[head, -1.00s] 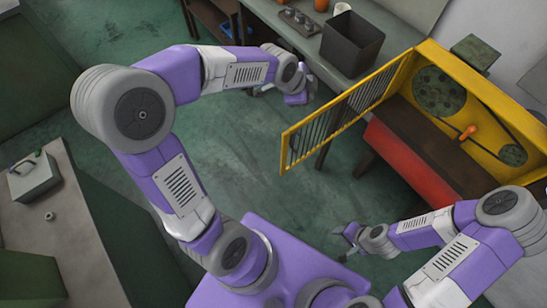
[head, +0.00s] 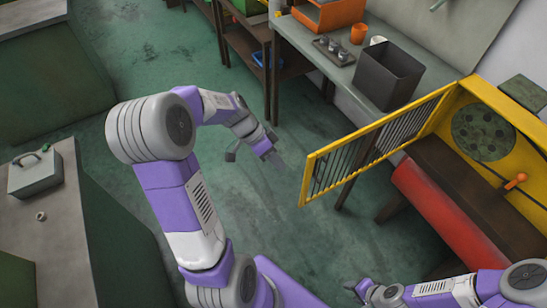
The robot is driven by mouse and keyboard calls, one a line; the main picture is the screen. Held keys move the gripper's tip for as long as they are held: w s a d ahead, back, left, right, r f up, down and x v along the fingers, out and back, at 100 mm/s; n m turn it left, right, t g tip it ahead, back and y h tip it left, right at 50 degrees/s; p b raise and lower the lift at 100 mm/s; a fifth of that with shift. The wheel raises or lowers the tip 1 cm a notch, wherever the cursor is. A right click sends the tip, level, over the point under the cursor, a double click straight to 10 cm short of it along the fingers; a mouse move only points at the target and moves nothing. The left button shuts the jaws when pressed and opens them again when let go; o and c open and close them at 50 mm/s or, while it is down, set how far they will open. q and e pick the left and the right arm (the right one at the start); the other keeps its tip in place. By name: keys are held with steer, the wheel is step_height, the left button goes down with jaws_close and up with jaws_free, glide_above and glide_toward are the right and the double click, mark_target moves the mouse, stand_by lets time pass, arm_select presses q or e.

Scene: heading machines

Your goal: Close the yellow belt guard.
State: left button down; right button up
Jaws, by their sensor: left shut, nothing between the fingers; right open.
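The yellow belt guard (head: 375,148) is a barred door on the yellow machine housing (head: 466,95) at the right. It stands swung wide open, its free edge pointing left and toward me. Inside the housing a green pulley (head: 483,132) and an orange knob (head: 515,181) are exposed. My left gripper (head: 277,160) is shut and empty, over the floor just left of the guard's free edge and apart from it. My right gripper (head: 352,287) is low in the picture, below the guard and clear of it; its fingers show small.
A red cylinder (head: 440,205) lies along the front of the machine. A bench (head: 330,68) behind holds a dark bin (head: 388,75), an orange cup (head: 359,33) and a small tray. A grey case (head: 35,172) is on the left counter. The green floor between is clear.

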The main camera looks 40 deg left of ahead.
arm_select(q)
steer(key=d+f+b, duration=0.1)
steer(key=d+f, duration=0.3)
steer(key=d, duration=0.2)
steer(key=shift+s+d, duration=0.3)
steer(key=shift+s, duration=0.05)
steer(key=shift+d, duration=0.1)
